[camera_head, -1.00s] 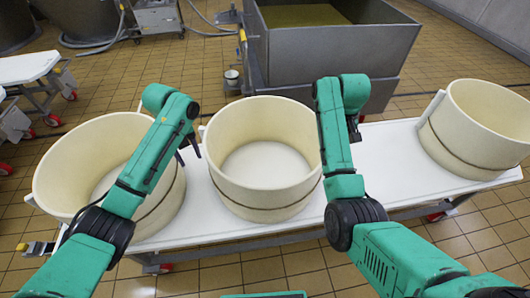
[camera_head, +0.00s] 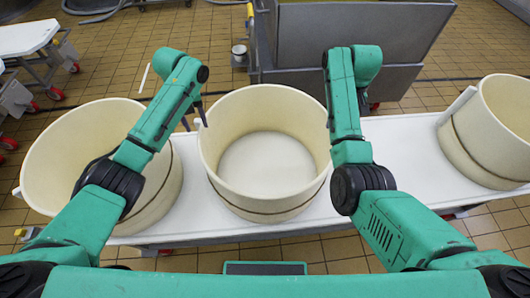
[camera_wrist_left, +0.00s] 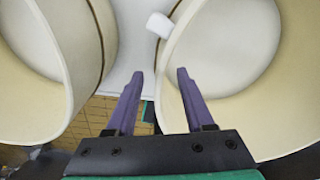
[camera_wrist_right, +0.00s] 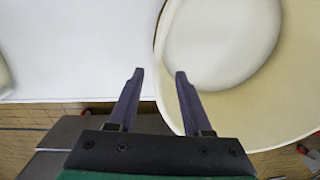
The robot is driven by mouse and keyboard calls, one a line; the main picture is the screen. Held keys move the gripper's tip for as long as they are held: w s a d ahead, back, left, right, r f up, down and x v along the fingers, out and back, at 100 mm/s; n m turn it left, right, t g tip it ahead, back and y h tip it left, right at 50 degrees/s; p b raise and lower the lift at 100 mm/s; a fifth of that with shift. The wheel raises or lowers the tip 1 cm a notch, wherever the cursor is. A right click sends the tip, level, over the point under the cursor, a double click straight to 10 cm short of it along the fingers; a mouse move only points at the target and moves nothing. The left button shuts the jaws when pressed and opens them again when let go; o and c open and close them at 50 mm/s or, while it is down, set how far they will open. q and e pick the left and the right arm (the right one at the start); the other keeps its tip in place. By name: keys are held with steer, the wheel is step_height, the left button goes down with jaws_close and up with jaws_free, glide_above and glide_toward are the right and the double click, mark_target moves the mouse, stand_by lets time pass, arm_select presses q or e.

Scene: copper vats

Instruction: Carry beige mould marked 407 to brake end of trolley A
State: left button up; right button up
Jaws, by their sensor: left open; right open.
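Three round beige moulds stand on a long white trolley top (camera_head: 405,150); no number is legible. The middle mould (camera_head: 265,185) is between my arms, with a pale tab at its left; the left mould (camera_head: 55,150) and right mould (camera_head: 495,140) flank it. My left gripper (camera_head: 195,123) is open at the middle mould's left rim; in the left wrist view the rim runs between its fingers (camera_wrist_left: 159,74). Contact cannot be told.
A grey steel vat (camera_head: 350,40) stands close behind the trolley. Another white-topped trolley (camera_head: 28,38) with red casters is at far left. The white top between the middle and right moulds is clear. Tiled floor shows around.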

arm_select(q)
step_height(320, 180, down, 11)
steer(key=shift+s, duration=0.15)
arm_select(e)
step_height(320, 180, down, 11)
steer(key=shift+s, duration=0.15)
arm_select(q)
steer(key=shift+a, duration=0.1)
jaws_close()
arm_select(e)
jaws_close()
arm_select(q)
steer(key=shift+a, duration=0.1)
stand_by(0.4)
